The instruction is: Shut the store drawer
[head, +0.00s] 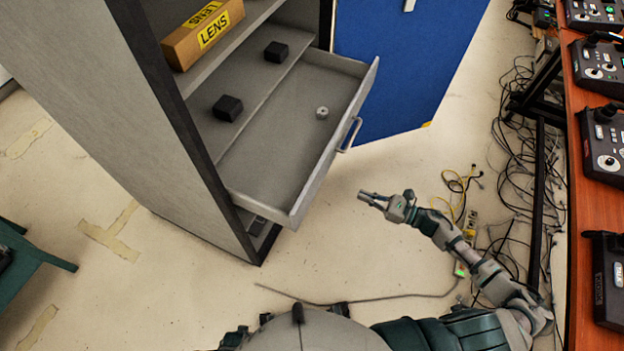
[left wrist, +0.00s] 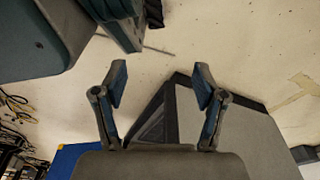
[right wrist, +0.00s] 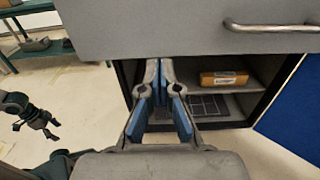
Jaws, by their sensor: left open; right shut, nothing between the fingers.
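The store drawer (head: 285,135) is pulled well out of a grey cabinet (head: 150,120). A small round metal piece (head: 322,112) lies in it. Its front has a silver handle (head: 350,135); the front (right wrist: 180,30) and handle (right wrist: 270,25) also show in the right wrist view. My right gripper (head: 368,198) is shut and empty, in front of the drawer front and apart from the handle. In the right wrist view its fingertips (right wrist: 166,65) appear just under the drawer front's lower edge.
A blue door (head: 400,60) stands open beside the drawer. A cardboard LENS box (head: 203,35) sits on a shelf above. Black blocks (head: 227,107) lie farther in. Loose cables (head: 515,150) and an orange-brown desk (head: 590,220) are at right.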

